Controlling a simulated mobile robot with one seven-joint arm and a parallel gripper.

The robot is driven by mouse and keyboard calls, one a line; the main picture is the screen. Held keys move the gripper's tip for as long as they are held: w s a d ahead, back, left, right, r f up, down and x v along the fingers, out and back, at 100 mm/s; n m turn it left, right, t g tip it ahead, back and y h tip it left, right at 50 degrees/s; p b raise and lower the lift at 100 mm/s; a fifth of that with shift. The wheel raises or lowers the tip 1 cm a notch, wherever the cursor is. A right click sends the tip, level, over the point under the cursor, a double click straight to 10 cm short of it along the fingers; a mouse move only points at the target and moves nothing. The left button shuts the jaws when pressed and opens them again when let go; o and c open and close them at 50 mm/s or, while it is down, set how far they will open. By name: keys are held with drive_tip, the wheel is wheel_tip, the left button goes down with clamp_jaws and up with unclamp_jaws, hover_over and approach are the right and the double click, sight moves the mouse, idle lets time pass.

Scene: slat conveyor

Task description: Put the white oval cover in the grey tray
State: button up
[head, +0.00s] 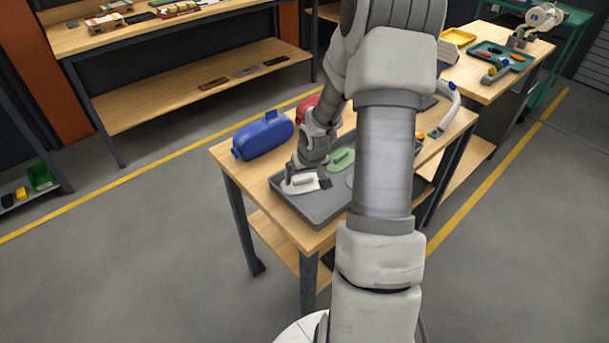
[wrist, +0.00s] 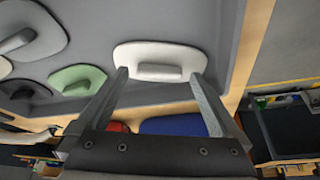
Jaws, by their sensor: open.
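The white oval cover (head: 302,184) lies on the floor of the grey tray (head: 312,215), near its left end on the wooden table. In the wrist view the white cover (wrist: 159,56) shows a raised grey-white handle bar, and the tray (wrist: 200,15) surrounds it. My gripper (head: 306,182) is over the cover, with its fingers open. In the wrist view my gripper (wrist: 160,75) has one finger on each side of the handle, apart from it. Whether the fingertips touch the cover is unclear.
A green cover (head: 341,160) lies beside it in the tray, and further covers show in the wrist view. A blue case (head: 262,136) and a red case (head: 307,108) stand behind the tray. My arm hides the tray's right part.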

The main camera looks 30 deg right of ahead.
drive_tip(key=p+v, duration=0.3)
drive_tip(key=v, duration=0.9)
